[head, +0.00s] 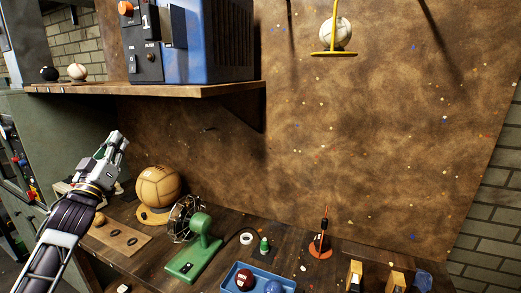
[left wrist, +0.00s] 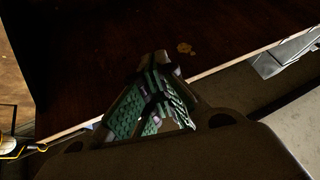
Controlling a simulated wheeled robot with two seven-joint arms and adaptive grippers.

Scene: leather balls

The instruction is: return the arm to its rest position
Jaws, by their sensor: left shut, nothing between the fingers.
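My left gripper (head: 115,142) is raised above the left end of the bench, pointing up toward the shelf. It is shut and empty. In the left wrist view its green-padded fingers (left wrist: 152,95) meet in front of a dark wooden surface. A tan leather ball (head: 158,186) sits on a round stand on the bench, to the right of the gripper and apart from it. A white ball (head: 335,33) rests on a yellow hanging holder on the back wall. My right gripper does not show.
The wall shelf (head: 160,90) holds a blue machine (head: 208,40), a dark ball (head: 49,73) and a cream ball (head: 77,71). On the bench stand a green fan (head: 195,247), a blue tray (head: 258,278) with balls, and an orange-based stand (head: 320,246).

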